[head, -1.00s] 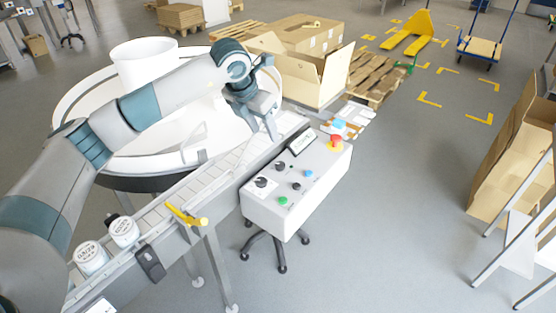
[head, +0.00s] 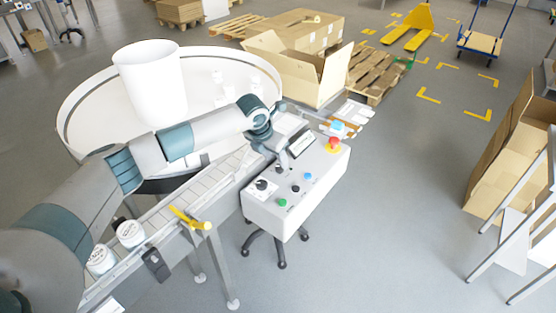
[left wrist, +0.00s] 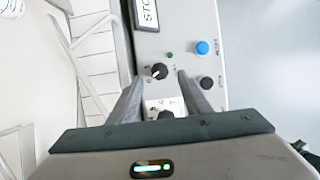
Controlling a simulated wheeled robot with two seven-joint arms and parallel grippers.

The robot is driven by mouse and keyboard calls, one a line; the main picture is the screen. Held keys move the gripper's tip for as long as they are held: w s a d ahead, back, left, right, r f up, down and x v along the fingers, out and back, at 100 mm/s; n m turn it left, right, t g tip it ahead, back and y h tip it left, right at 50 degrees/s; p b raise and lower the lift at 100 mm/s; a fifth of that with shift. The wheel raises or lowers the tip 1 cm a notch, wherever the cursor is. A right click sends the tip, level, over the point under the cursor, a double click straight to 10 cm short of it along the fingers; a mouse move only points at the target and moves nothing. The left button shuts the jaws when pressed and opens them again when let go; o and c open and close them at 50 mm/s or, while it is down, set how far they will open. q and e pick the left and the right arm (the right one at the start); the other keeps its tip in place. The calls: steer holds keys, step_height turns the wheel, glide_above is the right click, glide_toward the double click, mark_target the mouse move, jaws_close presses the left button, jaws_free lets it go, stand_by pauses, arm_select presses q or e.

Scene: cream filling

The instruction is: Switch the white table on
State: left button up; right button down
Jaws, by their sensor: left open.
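The round white table (head: 85,98) stands at the left, carrying a white drum and small white containers. Beside the conveyor is the white control box (head: 275,212). Its top has black knobs, a blue button (head: 308,176), a green button (head: 283,203) and a red emergency stop (head: 333,142). My left gripper (head: 284,162) is open over the box's far-left part. In the left wrist view a black knob (left wrist: 158,71) shows between the fingertips; contact cannot be told. A second knob (left wrist: 166,115) is partly hidden nearer the palm. A display (left wrist: 146,14) reads "STO", cut off. My right gripper is out of view.
The conveyor (head: 205,187) runs along the box's left side, with a yellow handle (head: 188,218) and white jars (head: 130,234) at its near end. An open cardboard box (head: 305,80) and pallets stand behind. The floor to the right is clear up to tall cartons.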

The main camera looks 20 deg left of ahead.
mark_target(279, 167)
arm_select(q)
steer(key=shift+p+x, duration=0.45)
steer(key=shift+x, duration=1.65)
steer(key=c, duration=1.1)
